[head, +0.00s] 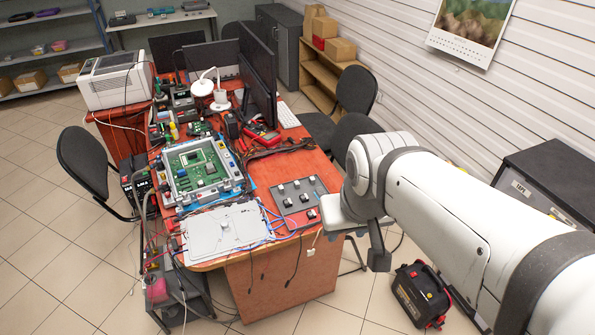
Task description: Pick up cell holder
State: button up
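I cannot tell for sure which thing is the cell holder. A dark grey plate (299,197) with several small black-and-white fittings lies near the right front edge of the red-brown desk (283,166). A light grey panel (226,231) with a small knob lies at the front left. Behind it is an open grey housing (171,190) with a green circuit board (199,166). My gripper (378,250) shows only in part, as a dark piece below the end of my white arm, right of the desk. The arm hides the rest, and no grasp is visible.
Blue and red hoses or wires (272,226) run between the panel and the plate. Monitors (259,80) and a multimeter (262,134) stand farther back. A black-and-red battery unit (421,295) is on the floor at right. Chairs (84,160) flank the desk. Tiled floor is clear at left.

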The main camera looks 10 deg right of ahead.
aim_at(288, 203)
jog(key=i, duration=0.85)
jog(key=z, duration=0.05)
